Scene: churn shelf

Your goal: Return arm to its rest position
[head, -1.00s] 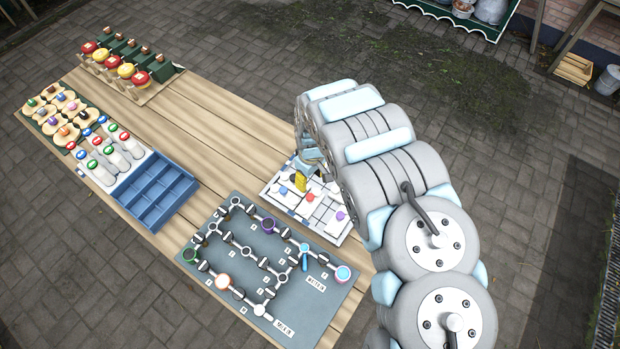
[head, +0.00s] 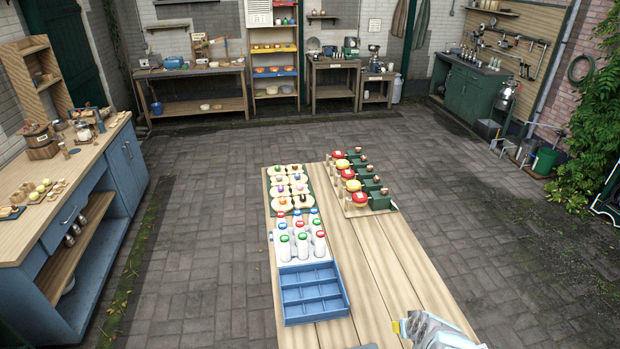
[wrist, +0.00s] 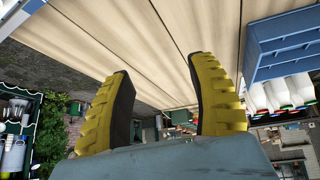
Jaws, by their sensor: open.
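My gripper (wrist: 163,105) is open and empty in the wrist view. Its two yellow ribbed fingers with black pads stand well apart, with nothing between them but the background. In the head view only a part of my arm shows at the bottom right, by the table's right edge, with a bit of yellow at its tip. The wooden table (head: 385,260) runs away from me. It fills the upper part of the wrist view (wrist: 130,45).
A blue compartment tray (head: 312,294) stands empty on the table, with several white bottles (head: 297,240) behind it. Red and yellow items on a stand (head: 352,186) are at the far end. A blue cabinet (head: 90,205) stands left. Paving around the table is clear.

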